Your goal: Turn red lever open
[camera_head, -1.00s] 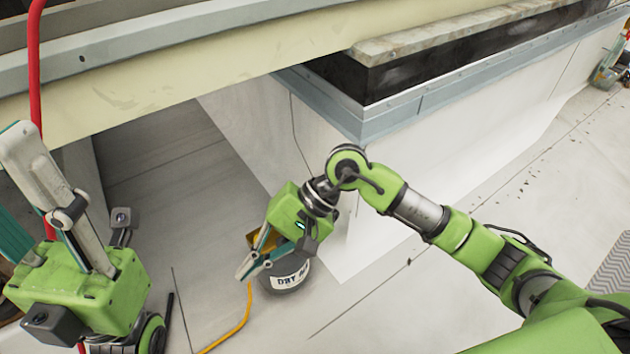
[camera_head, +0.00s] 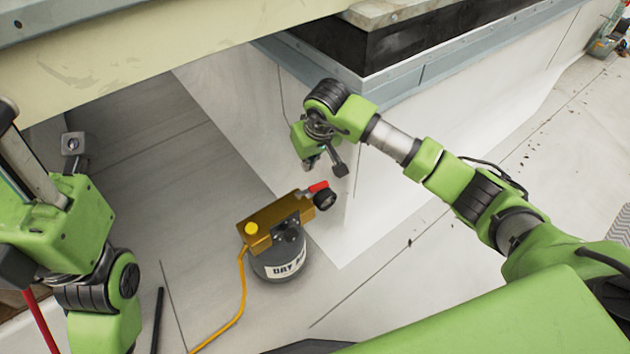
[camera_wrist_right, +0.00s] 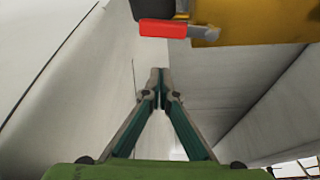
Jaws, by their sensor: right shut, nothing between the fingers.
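The red lever (camera_head: 318,187) sits on a brass block (camera_head: 262,222) on top of a dark cylinder (camera_head: 280,264) with a white label starting "DRY". A round black part (camera_head: 324,200) is beside the lever. My right gripper (camera_head: 309,160) is above and behind the lever in the head view, its fingers mostly hidden there. In the right wrist view its fingers (camera_wrist_right: 160,78) are shut and empty. The lever (camera_wrist_right: 163,28) is at the top of that view, apart from the fingertips. My left arm shows at the left edge; its fingers are out of view.
A yellow hose (camera_head: 238,300) runs from the block across the pale floor. A white wall (camera_head: 400,160) with a metal ledge (camera_head: 400,86) stands behind my right arm. A beige beam (camera_head: 130,60) crosses the upper left. The floor around the cylinder is mostly clear.

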